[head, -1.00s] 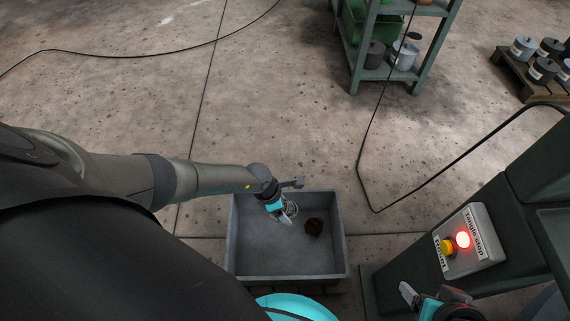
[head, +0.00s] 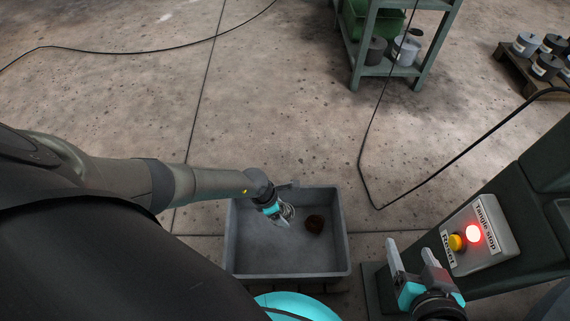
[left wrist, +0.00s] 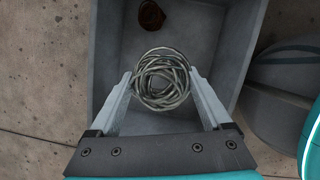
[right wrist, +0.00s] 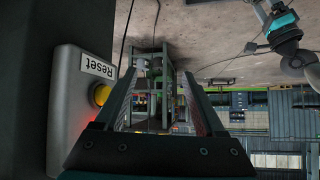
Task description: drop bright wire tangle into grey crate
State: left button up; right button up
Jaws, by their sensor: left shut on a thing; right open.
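The bright wire tangle (left wrist: 161,79) is a loose coil of silvery wire. My left gripper (left wrist: 160,85) is shut on it, with a finger at each side, and holds it over the grey crate (left wrist: 107,40). In the head view the tangle (head: 287,211) shows beside the left gripper (head: 281,220), within the outline of the crate (head: 290,274). A dark reddish-brown tangle (head: 315,224) lies on the crate floor, right of the left gripper. My right gripper (head: 411,250) is open and empty, left of the control box.
A control box (head: 479,236) on a dark green machine carries a yellow Reset button (head: 456,242) and a lit red Tangle stop lamp (head: 473,233). A shelf (head: 395,70) and a pallet of spools (head: 540,60) stand farther back. A black cable (head: 455,165) crosses the floor.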

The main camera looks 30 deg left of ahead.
pick_arm(q)
jog(key=shift+f+b, duration=0.45)
jog(key=shift+f, duration=0.1)
jog(key=shift+f+b, duration=0.85)
jog(key=shift+b, duration=0.05)
jog(key=shift+f+b, duration=0.35)
pick_arm(e)
jog(key=shift+s+a+r+m+t+y, duration=0.15)
jog(key=shift+a+r+t+y, duration=0.4)
jog(key=shift+a+t, duration=0.4)
jog(key=shift+w+a+r+m+t+y, duration=0.1)
jog(key=shift+a+r+t+y, duration=0.5)
jog(key=shift+t, duration=0.6)
jog(key=shift+s+a+r+m+t+y, duration=0.15)
jog(key=shift+a+r+t+y, duration=0.3)
jog(key=shift+a+t, duration=0.55)
jog(key=shift+d, duration=0.1)
pick_arm(q)
jog(key=o, duration=1.2)
